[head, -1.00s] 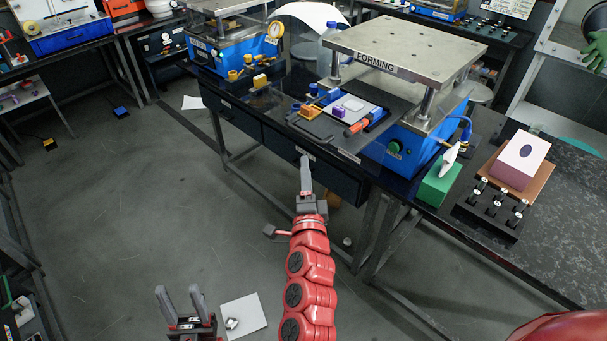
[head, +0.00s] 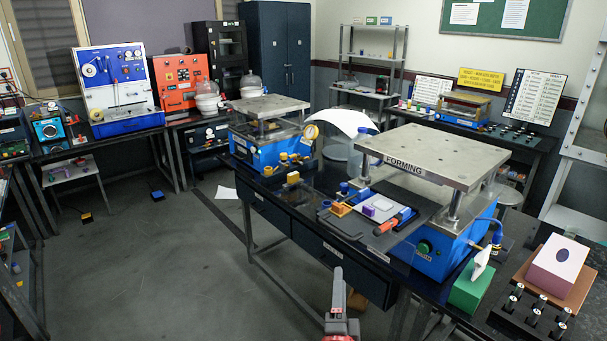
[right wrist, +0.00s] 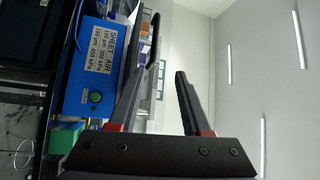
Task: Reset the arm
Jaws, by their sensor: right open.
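My right gripper (head: 338,290) shows at the bottom centre of the head view, in front of the black workbench. In the right wrist view its two dark fingers (right wrist: 165,85) stand apart with nothing between them. Past them that view shows a blue machine face (right wrist: 95,75) labelled "SHEET AIR", turned sideways, and the pale wall and ceiling. My left gripper is not in the head view now.
The black bench (head: 290,205) holds the forming press (head: 437,152), a second press (head: 268,105), a tool tray, a green box (head: 470,288), a tissue box (head: 558,262) and a black rack (head: 530,310). Open floor (head: 150,260) lies to the left.

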